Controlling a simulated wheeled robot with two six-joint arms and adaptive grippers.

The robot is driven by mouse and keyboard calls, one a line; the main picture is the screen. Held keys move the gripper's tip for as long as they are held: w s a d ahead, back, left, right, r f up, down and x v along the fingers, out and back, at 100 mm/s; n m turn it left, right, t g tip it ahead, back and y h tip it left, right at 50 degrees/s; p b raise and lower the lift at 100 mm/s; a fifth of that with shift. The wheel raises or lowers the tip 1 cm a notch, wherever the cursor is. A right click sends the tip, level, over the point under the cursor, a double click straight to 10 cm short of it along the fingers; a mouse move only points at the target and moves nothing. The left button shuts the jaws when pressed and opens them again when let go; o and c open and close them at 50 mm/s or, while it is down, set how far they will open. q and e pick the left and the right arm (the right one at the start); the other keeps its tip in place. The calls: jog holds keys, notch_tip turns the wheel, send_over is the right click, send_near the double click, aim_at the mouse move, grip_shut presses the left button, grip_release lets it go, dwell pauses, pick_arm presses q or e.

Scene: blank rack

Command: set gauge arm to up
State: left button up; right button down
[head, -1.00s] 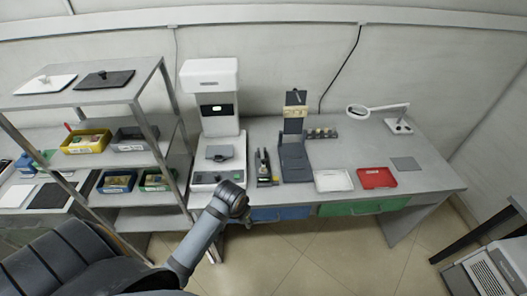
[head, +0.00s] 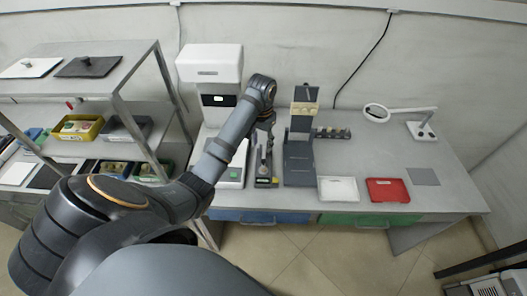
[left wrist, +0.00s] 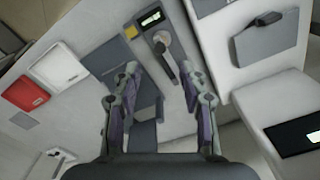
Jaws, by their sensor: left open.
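The gauge (head: 263,181) is a small dark device with a lit display at the bench's front. It stands between the white machine and a dark grey fixture. In the left wrist view its display (left wrist: 151,19) and a round grey hub show, with a dark gauge arm (left wrist: 168,62) reaching from the hub toward my gripper. My left gripper (left wrist: 160,88) is open, its fingers spread to either side of the arm's free end, with nothing clearly held. My right gripper is not in view.
The white machine (head: 211,63) is left of the gauge. The dark grey fixture (head: 298,165) stands close on its right. A white tray (head: 338,190) and a red tray (head: 387,190) lie further right. A shelf rack (head: 118,105) stands at left.

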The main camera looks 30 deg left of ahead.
aim_at(263, 160)
pick_arm(q)
jog(key=f+b, duration=0.1)
jog(key=f, duration=0.1)
jog(key=w+f+b, duration=0.1)
jog(key=f+b, duration=0.1)
jog(key=shift+f, duration=0.25)
jog(key=f+b, duration=0.4)
jog(key=f, duration=0.1)
jog(key=shift+w+b, duration=0.3)
jog(key=shift+w, duration=0.05)
jog(key=shift+s+f+b, duration=0.15)
jog(key=shift+f+b, duration=0.2)
jog(key=shift+c, duration=1.8)
grip_shut()
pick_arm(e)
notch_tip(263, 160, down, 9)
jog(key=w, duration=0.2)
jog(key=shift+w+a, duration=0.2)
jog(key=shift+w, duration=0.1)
